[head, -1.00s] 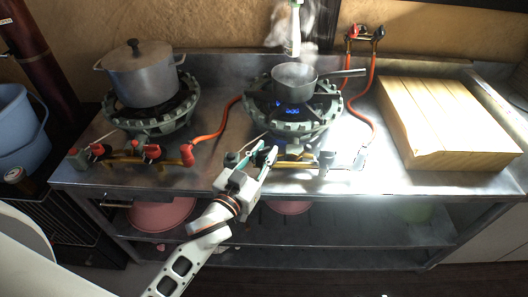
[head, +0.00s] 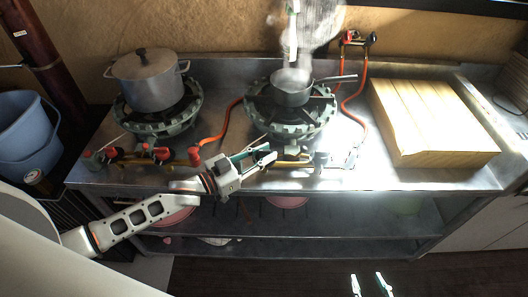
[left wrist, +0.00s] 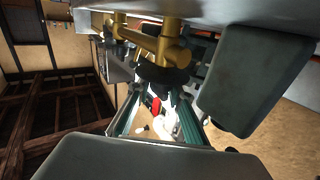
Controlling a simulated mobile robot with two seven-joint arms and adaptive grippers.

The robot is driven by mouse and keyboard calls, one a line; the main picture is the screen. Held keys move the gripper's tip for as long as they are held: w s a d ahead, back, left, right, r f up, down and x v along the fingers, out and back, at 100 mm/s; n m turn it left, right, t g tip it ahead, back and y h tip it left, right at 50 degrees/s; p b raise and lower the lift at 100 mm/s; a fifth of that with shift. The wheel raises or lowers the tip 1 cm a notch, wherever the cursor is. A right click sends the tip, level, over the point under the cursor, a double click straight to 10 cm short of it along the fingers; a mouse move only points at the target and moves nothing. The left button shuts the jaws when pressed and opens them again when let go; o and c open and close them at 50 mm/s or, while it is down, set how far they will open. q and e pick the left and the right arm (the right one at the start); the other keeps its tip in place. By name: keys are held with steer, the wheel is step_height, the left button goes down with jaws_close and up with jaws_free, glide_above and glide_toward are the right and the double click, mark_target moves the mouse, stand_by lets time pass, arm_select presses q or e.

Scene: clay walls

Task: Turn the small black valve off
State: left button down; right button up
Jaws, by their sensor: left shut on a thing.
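My left gripper (head: 264,156) is at the front of the right stove, at the brass gas pipe (head: 290,163). In the left wrist view its teal fingers (left wrist: 158,106) are shut on a black round knob, the small black valve (left wrist: 160,74), beside the brass pipe (left wrist: 172,42). In the head view the gripper hides the valve. The right stove (head: 262,122) carries a small dark saucepan (head: 290,97), and no blue flame shows under it now. My right gripper (head: 370,285) shows only its fingertips at the bottom edge, apart and empty.
A left stove (head: 140,125) holds a lidded pot (head: 150,80), with red-knobbed valves (head: 160,153) in front. Orange hoses (head: 217,137) run across the steel counter. A wooden block (head: 435,120) stands right. A blue bucket (head: 25,130) stands left. Steam rises over the saucepan.

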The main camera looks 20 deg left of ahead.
arm_select(q)
steer(key=shift+r, duration=0.1)
stand_by(0.4)
steer(key=c, duration=1.8)
jaws_free()
steer(key=v, duration=1.2)
steer(key=shift+w+a, duration=0.15)
